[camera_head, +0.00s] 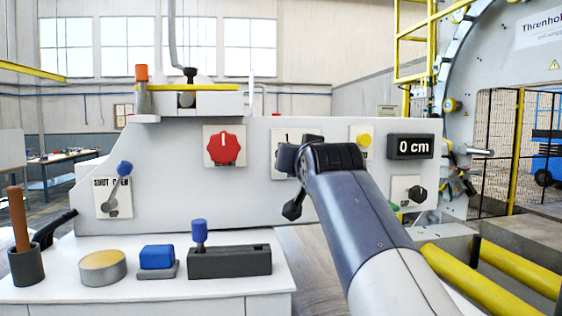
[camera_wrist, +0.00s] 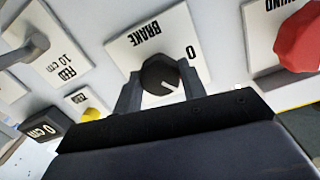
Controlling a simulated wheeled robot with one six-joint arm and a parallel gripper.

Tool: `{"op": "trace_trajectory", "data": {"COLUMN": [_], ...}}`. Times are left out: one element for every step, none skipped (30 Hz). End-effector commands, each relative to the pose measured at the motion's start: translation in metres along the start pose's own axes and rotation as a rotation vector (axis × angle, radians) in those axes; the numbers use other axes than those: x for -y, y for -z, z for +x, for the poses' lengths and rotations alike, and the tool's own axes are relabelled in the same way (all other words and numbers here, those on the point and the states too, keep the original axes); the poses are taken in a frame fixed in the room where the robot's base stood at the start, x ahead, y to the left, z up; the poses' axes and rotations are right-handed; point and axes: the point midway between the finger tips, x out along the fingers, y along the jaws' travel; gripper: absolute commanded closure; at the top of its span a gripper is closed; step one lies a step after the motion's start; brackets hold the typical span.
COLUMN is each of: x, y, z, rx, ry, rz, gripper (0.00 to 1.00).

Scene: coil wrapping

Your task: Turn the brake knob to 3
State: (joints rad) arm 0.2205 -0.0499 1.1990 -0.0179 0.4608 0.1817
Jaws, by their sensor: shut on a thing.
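The brake knob (camera_wrist: 158,72) is black with a white pointer line and sits on a white plate (camera_wrist: 128,54) marked BRAKE, which appears upside down in the wrist view. A 0 shows on the plate at the right of the knob; no other number is readable. The pointer line slants toward the lower right of the picture, toward my gripper's body. My gripper (camera_wrist: 160,86) is shut on the knob, one finger on each side. In the head view, my gripper (camera_head: 296,168) covers the knob and most of its plate (camera_head: 279,163).
A red knob (camera_head: 225,146) is left of the brake plate. A SHUT/OPEN lever (camera_head: 119,187) is far left. Blue-topped items stand on the white bench (camera_head: 200,290) below.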

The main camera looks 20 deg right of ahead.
Motion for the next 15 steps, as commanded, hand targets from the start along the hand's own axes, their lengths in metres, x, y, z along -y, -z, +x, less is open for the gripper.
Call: {"op": "trace_trajectory", "data": {"x": [-0.0004, -0.0004, -0.0004, -0.0004, -0.0004, -0.0003, -0.0003, -0.0002, -0.0002, -0.0002, -0.0001, 0.0000, 0.0001, 0.0001, 0.0001], "y": [-0.0009, -0.0009, -0.0009, -0.0009, -0.0009, -0.0010, -0.0010, -0.0009, -0.0008, -0.0007, -0.0006, -0.0005, -0.0004, -0.0004, -0.0003], "z": [0.0002, 0.0002, 0.0003, 0.0003, 0.0003, 0.0003, 0.0003, 0.0003, 0.0004, 0.0004, 0.0003, 0.0004, 0.0004, 0.0004, 0.0004], "rx": [0.002, 0.003, 0.005, 0.006, 0.007, 0.009, 0.010, 0.011, 0.013, 0.014, 0.015, 0.016, 0.017, 0.018, 0.019], "ry": [0.001, 0.002, 0.003, 0.004, 0.005, 0.006, 0.007, 0.008, 0.009, 0.010, 0.011, 0.013, 0.014, 0.015, 0.016], "rz": [0.043, 0.071, 0.109, 0.137, 0.165, 0.204, 0.232, 0.261, 0.298, 0.327, 0.356, 0.394, 0.422, 0.450, 0.488], "gripper": [0.83, 0.83, 0.83, 0.83, 0.83, 0.83, 0.83, 0.83, 0.83, 0.83, 0.83, 0.83, 0.83, 0.83, 0.83]}}
